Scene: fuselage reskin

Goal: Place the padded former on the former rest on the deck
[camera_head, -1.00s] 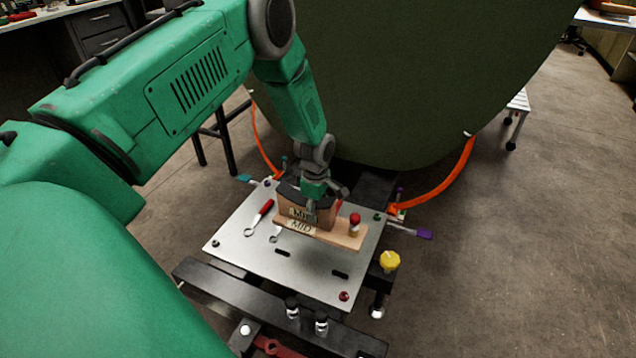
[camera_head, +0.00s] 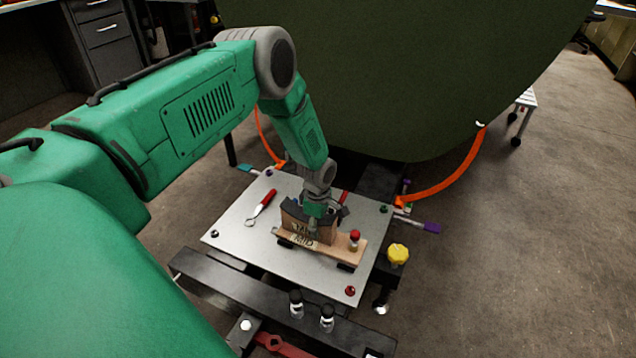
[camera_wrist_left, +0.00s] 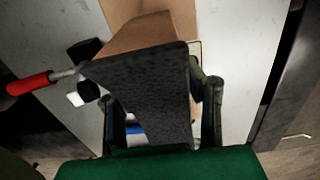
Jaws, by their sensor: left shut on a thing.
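The padded former (camera_head: 309,227) is a wooden block with a dark pad on top and lettering on its front. My left gripper (camera_head: 318,213) is shut on it from above. In the left wrist view the dark pad (camera_wrist_left: 145,85) fills the space between the fingers of my left gripper (camera_wrist_left: 160,112). A light wooden board (camera_head: 322,248), apparently the former rest, lies directly under the former and bears a "MID" label and a red-topped peg. The former appears upright over it; whether they touch is unclear. My right gripper is not in view.
The metal deck plate (camera_head: 247,257) carries a red-handled tool (camera_head: 265,204) at left and coloured knobs at its corners. A yellow knob (camera_head: 398,254) stands at right. A dark bar (camera_head: 250,300) crosses in front. The large green fuselage (camera_head: 400,75) rises behind.

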